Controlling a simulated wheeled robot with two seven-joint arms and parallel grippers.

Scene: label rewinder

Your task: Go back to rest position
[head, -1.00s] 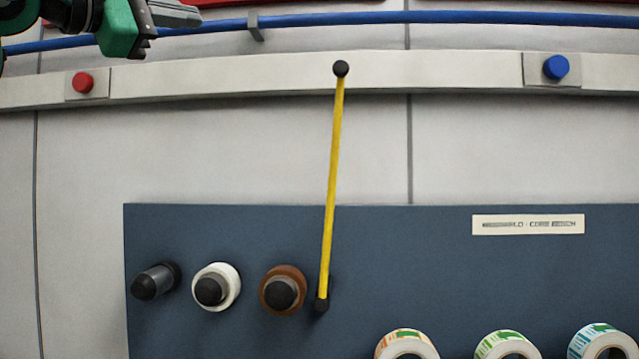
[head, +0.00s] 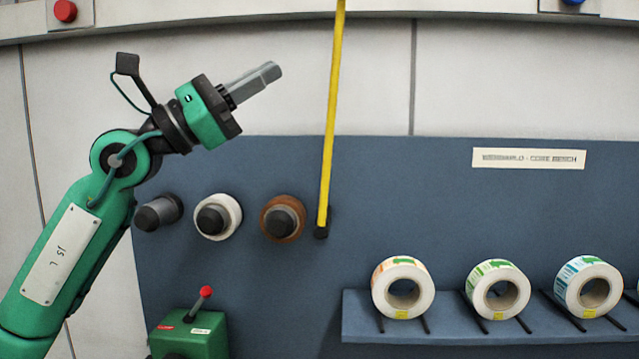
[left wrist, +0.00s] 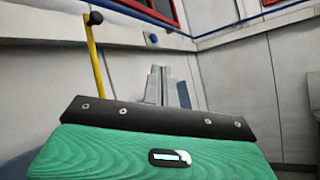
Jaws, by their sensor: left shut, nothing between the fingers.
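My left gripper (head: 268,74) is raised in front of the pale wall, above the blue panel's spindles, with its grey fingers shut and empty. It points up and to the right, a little left of the yellow bar. In the left wrist view its closed fingers (left wrist: 160,88) stick up beyond the dark edge of the green gripper body, with the wall behind them. My right gripper is not in view.
A yellow bar (head: 331,130) stands near the left fingertips. The blue panel (head: 420,180) carries a bare spindle (head: 158,212), a white core (head: 227,214) and a brown core (head: 283,218). Label rolls (head: 403,287) sit on a shelf. A green box (head: 190,335) with a red-tipped lever stands below.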

